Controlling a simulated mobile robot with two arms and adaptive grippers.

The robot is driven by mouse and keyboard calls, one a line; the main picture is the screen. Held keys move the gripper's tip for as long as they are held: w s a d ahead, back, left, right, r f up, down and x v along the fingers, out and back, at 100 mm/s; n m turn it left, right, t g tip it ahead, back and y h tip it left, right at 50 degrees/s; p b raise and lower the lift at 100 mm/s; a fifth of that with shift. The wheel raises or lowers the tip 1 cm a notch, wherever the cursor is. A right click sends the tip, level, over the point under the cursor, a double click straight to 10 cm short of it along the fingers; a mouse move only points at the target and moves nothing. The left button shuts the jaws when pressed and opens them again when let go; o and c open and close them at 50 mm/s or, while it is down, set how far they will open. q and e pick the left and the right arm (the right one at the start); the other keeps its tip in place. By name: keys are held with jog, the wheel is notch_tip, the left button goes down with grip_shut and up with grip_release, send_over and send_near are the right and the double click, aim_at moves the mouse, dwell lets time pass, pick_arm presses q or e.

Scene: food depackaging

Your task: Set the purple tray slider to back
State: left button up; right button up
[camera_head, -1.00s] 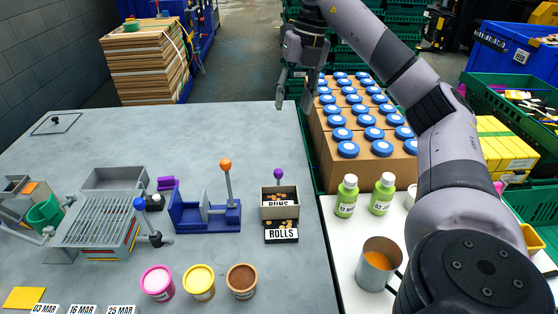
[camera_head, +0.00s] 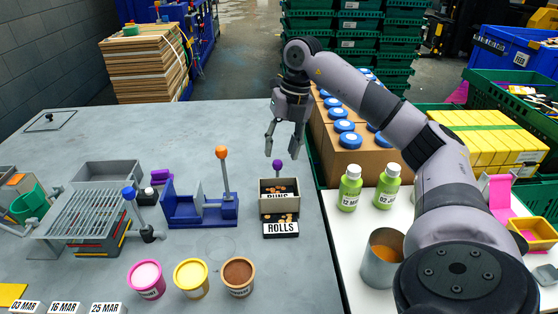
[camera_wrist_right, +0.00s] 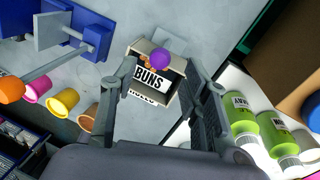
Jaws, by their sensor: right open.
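The purple ball knob (camera_head: 278,166) stands on a short stalk at the back of a small beige tray box (camera_head: 279,210) with BUNS and ROLLS labels. My right gripper (camera_head: 282,152) is open, pointing down, just above and around the line of the knob in the head view. In the right wrist view the purple knob (camera_wrist_right: 160,60) shows between the open fingers (camera_wrist_right: 163,78), with the BUNS label (camera_wrist_right: 151,80) below it. Nothing is held, and I cannot tell contact with the knob. My left gripper is not in view.
A blue stand with an orange-topped lever (camera_head: 222,153) is left of the box. Pink, yellow and brown tubs (camera_head: 192,279) stand in front. Green bottles (camera_head: 349,187) and a metal mug (camera_head: 381,262) are at right.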

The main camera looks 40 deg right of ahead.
jog(key=shift+w+a+f, duration=0.1)
jog(key=shift+a+f, duration=0.1)
jog(key=shift+f, duration=0.8)
jog(key=shift+w+a+f, duration=0.1)
jog(key=shift+a+f, duration=0.05)
jog(key=shift+f, duration=0.8)
jog(key=shift+c, duration=0.2)
grip_shut()
